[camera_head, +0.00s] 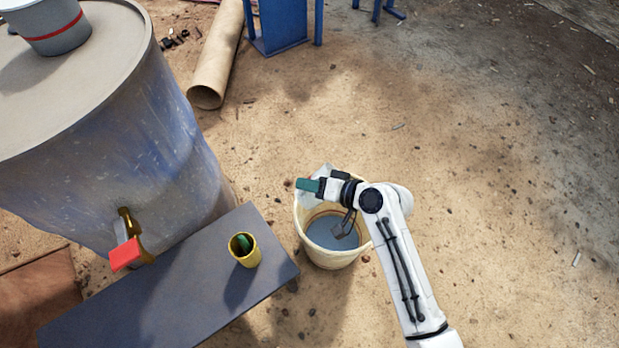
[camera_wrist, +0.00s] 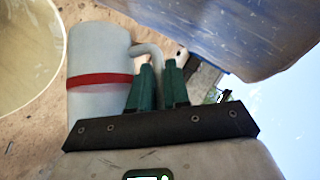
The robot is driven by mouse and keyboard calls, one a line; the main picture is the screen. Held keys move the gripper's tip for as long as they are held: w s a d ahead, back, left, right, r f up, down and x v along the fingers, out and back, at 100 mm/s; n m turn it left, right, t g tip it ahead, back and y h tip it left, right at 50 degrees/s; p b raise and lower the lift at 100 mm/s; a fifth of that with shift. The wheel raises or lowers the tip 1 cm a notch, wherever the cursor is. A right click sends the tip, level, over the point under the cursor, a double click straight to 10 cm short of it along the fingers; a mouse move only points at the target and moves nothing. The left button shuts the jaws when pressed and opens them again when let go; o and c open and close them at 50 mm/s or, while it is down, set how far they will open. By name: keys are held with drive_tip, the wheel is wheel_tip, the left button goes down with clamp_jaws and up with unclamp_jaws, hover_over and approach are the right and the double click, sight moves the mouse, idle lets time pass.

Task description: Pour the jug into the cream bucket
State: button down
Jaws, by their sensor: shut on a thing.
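The cream bucket (camera_head: 331,258) stands on the dirt floor right of the bench, with a blue-grey surface visible inside. Its pale rounded wall also shows at the left of the wrist view (camera_wrist: 22,55). My gripper (camera_head: 308,185) is over the bucket's far left rim. In the wrist view, its green fingers (camera_wrist: 158,88) are shut on the handle of a white jug (camera_wrist: 95,55) with a red band. In the head view only a pale bit of the jug (camera_head: 322,171) shows behind my gripper. The jug's mouth and contents are hidden, and I cannot tell how far it is tilted.
A blue-grey drum (camera_head: 150,140) with a red-handled tap (camera_head: 125,254) stands at the left. A grey pail with a red band (camera_head: 55,28) is on its top. A dark bench (camera_head: 170,295) holds a yellow cup (camera_head: 243,258). Floor at the right is clear.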

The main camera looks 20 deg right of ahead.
drive_tip(key=n+h+p, duration=0.1)
drive_tip(key=h+p, duration=0.1)
drive_tip(key=p, duration=0.1)
drive_tip(key=r+n+h+p, duration=0.1)
drive_tip(key=h+p, duration=0.1)
drive_tip(key=p, duration=0.2)
drive_tip(key=shift+r+n+h, duration=0.2)
drive_tip(key=shift+n+h, duration=0.1)
drive_tip(key=shift+n, duration=0.1)
drive_tip(key=shift+n+h+p, duration=0.3)
drive_tip(key=shift+h+p, duration=0.3)
drive_tip(key=shift+p, duration=0.15)
drive_tip(key=shift+n+h, duration=0.4)
drive_tip(key=shift+h, duration=0.4)
drive_tip(key=shift+r, duration=0.15)
